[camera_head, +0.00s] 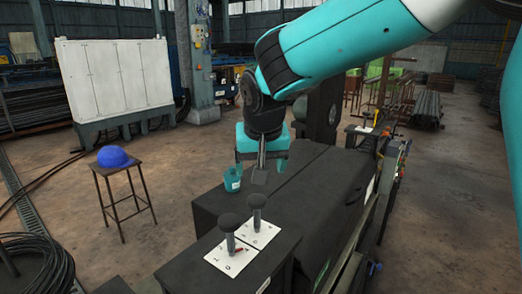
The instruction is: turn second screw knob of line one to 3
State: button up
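Two dark round-topped knobs on stems stand on white marked plates at the near end of the dark machine. The nearer knob (230,222) has a plate (221,262) with a red mark beside its stem. The farther knob (257,200) stands just behind and to the right, on its own plate (266,237). The digits are too small to read surely, and I cannot tell which is the second screw knob of line one.
Another knob on a plate (364,129) is at the machine's far end. A stool (117,168) with a blue helmet (113,157) stands left. Floor between stool and machine is clear.

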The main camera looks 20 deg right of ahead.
jog(key=v, duration=0.5)
jog(key=shift+r, duration=0.15)
jog(key=s+a+f+n+g+y, duration=0.1)
jog(key=s+f+n, duration=0.1)
jog(key=s, duration=0.6)
jog(key=s+a+f+n+g+y, duration=0.1)
jog(key=s+f+n+g+y, duration=0.1)
jog(key=s, duration=0.5)
jog(key=s+a+f+n+g+y, duration=0.1)
jog(key=s+f+n+y, duration=0.1)
jog(key=s+n, duration=0.3)
jog(key=s+f, duration=0.1)
jog(key=s, duration=0.2)
jog(key=shift+s+f+g, duration=0.3)
